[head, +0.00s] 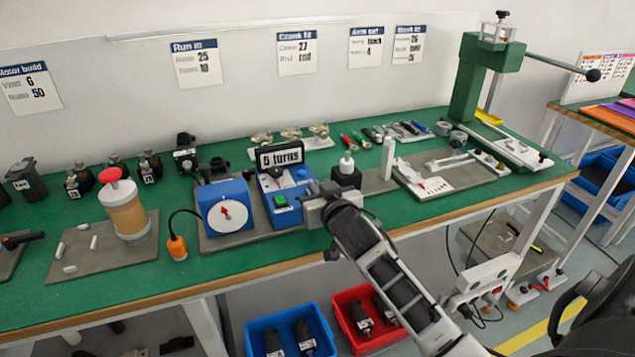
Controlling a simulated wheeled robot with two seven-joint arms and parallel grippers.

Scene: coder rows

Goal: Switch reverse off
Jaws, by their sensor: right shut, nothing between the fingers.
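A blue control box (284,204) stands on the green bench, left of centre in the head view. Its display (281,158) on top reads "5 turns". A green button or switch (280,201) and a light blue round part show on its front. I cannot tell which part is the reverse switch or how it is set. Just left is a blue unit (222,205) with a white dial and red pointer. My right gripper (312,208) is shut and empty at the right side of the control box, hiding that side. I cannot tell whether it touches the box. My left gripper is not in view.
A black block with a white knob (347,165) stands behind my right gripper. An orange-tipped cable part (177,247) and a copper-coloured cylinder (126,212) are left. A green press (484,78) stands right. Blue (252,335) and red bins (345,297) sit below.

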